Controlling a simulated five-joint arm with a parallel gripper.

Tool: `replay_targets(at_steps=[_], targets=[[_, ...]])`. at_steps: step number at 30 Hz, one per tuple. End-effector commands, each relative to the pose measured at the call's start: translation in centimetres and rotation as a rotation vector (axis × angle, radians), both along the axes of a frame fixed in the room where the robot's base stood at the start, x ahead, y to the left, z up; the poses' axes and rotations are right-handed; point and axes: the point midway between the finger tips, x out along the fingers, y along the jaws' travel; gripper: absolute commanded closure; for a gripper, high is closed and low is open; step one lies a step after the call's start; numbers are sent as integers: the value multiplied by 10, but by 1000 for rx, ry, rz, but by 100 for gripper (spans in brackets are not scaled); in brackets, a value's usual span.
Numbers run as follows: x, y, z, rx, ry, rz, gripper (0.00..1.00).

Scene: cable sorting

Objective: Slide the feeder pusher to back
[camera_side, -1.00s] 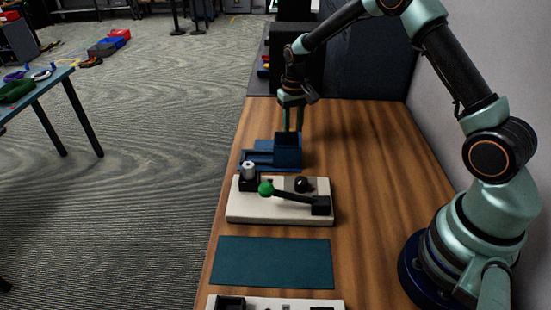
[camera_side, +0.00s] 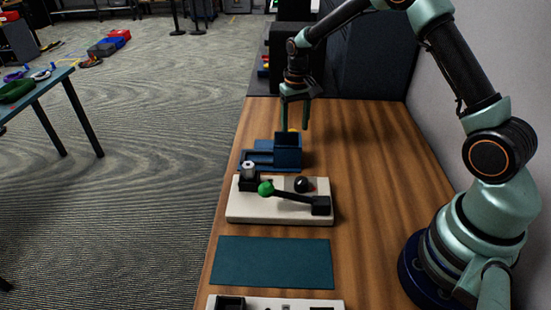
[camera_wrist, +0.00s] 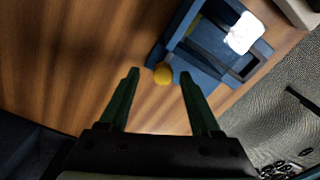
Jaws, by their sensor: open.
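The blue feeder (camera_side: 287,155) stands on the wooden bench, with a low tray part to its left; it also shows in the wrist view (camera_wrist: 186,32). A round yellow knob (camera_wrist: 163,73), seemingly the pusher's end, sticks out from the feeder's back side. In the side view only a bit of yellow shows above the feeder. My gripper (camera_side: 295,128) is open behind the feeder, pointing down. In the wrist view its fingertips (camera_wrist: 159,73) appear on either side of the knob, with gaps; I cannot tell their height relative to it.
A cream board (camera_side: 245,211) with a green-knobbed lever (camera_side: 266,189) and a pale metal piece (camera_side: 249,166) stands in front of the feeder. A teal mat (camera_side: 272,262) lies nearer. The bench right of the feeder is clear. A dark panel (camera_side: 372,60) stands behind.

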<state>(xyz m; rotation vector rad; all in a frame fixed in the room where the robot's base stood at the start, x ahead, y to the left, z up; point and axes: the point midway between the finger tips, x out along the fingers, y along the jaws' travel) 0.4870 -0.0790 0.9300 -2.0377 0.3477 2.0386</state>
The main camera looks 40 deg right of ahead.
Motion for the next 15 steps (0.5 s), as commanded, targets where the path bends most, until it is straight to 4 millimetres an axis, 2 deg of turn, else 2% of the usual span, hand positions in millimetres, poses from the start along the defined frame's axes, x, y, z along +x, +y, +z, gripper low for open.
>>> replay_targets(at_steps=[9, 15], targets=[[1, -1, 66, -1, -5, -1, 36], [0, -1, 94, 0, -1, -1, 36]])
